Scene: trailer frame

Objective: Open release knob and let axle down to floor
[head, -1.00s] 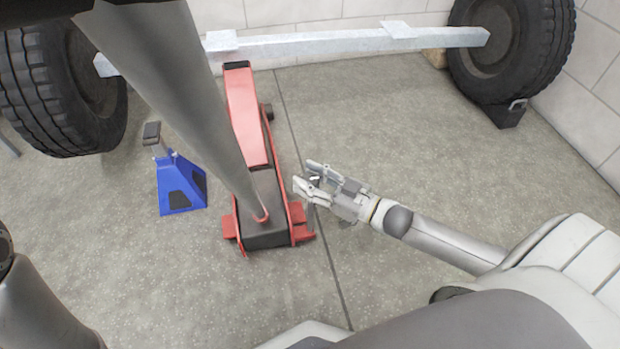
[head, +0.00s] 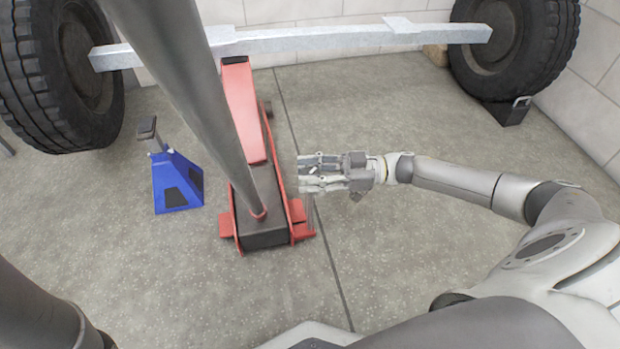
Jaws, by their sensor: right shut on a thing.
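The red floor jack (head: 243,115) stands on the floor with its lifting end at the silver axle (head: 320,41). The axle runs between two black tires, the left one (head: 62,75) and the right one (head: 520,45). The grey jack handle (head: 185,90) slants up from the jack's rear. My right gripper (head: 303,173) is at the right side of the jack's rear, pointing left, with its fingers closed on a small part there. The fingers hide most of that part, so I cannot make out the release knob clearly. My left gripper is out of view.
A blue jack stand (head: 178,184) stands on the floor left of the jack, clear of the axle. A black wheel chock (head: 506,111) sits at the right tire. A white block wall is behind. The floor right of the jack is open.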

